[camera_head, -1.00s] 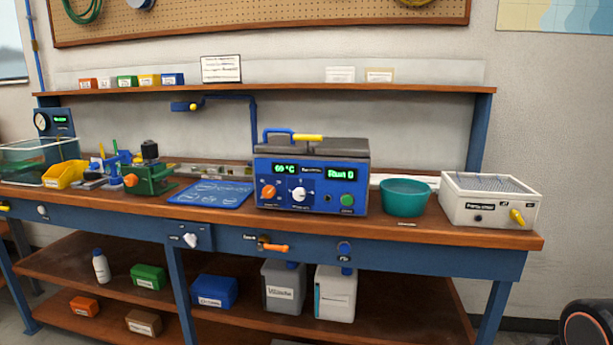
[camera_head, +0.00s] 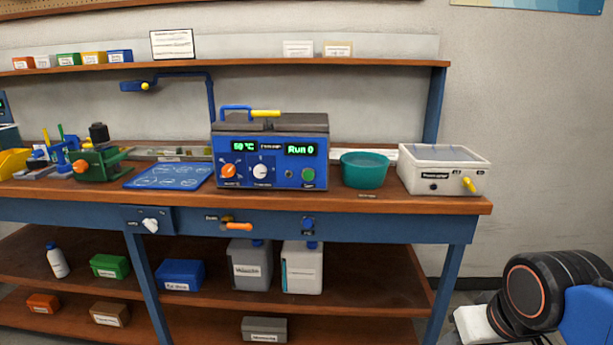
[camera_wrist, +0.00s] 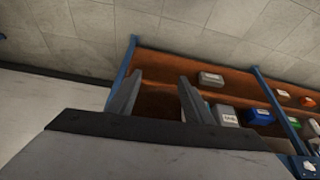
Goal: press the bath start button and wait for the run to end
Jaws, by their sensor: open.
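The blue bath unit (camera_head: 270,152) stands on the bench in the head view, with its dark lid closed and a yellow-gripped handle on top. Its displays read what looks like 60 °C and "Run 0". The green start button (camera_head: 308,174) is at the lower right of its front panel, beside a white knob (camera_head: 263,171) and an orange knob (camera_head: 229,170). My gripper (camera_wrist: 155,97) shows in the wrist view, its two grey fingers apart with nothing between them. It is away from the bath, and the lower shelves show beyond it.
A teal bowl (camera_head: 364,172) and a white box with a yellow tap (camera_head: 444,169) stand right of the bath. A blue mat (camera_head: 168,176) lies to its left. An orange handle (camera_head: 237,226) sticks out from the bench front. Floor right of the bench holds part of my arm.

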